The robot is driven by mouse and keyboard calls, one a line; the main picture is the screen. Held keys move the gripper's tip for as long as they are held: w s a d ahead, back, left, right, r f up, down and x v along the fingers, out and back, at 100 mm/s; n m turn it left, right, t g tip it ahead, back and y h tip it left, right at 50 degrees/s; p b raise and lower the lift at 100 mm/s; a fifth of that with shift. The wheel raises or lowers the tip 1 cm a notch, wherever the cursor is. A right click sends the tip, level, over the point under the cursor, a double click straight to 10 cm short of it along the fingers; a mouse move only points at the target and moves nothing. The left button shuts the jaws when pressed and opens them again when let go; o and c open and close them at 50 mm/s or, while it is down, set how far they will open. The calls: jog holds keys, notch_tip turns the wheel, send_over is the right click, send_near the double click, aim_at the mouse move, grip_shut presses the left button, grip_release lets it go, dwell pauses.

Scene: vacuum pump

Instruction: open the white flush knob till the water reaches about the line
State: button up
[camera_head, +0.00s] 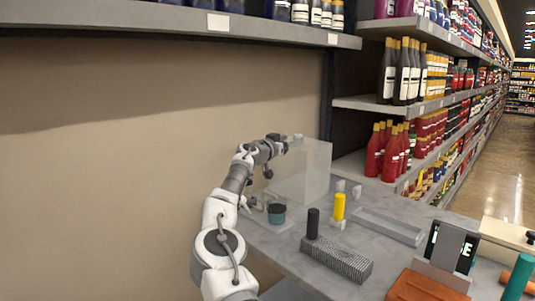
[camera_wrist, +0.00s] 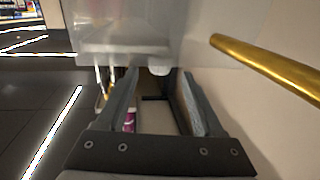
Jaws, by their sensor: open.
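My gripper (camera_wrist: 160,77) is open in the wrist view, with its two grey fingers apart and nothing clamped between them. A small white piece, perhaps the flush knob (camera_wrist: 160,70), shows just beyond the fingertips; I cannot tell whether they touch it. It is at the edge of a clear, pale body (camera_wrist: 120,35). In the head view my gripper (camera_head: 284,141) is at the upper left of a clear box-shaped tank (camera_head: 308,172). No water level or line can be made out in the tank.
A gold pipe (camera_wrist: 270,68) slants across the right of the wrist view. In the head view, a teal-topped dark pot (camera_head: 276,214), a black cylinder (camera_head: 312,224), a yellow cylinder (camera_head: 339,207) and a grey tray (camera_head: 388,226) stand on the counter. A shelf (camera_head: 180,22) hangs above.

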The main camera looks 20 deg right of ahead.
jog(key=v, duration=1.3)
jog(key=shift+a, duration=0.15)
jog(key=shift+s, duration=0.1)
jog(key=shift+r, duration=0.1)
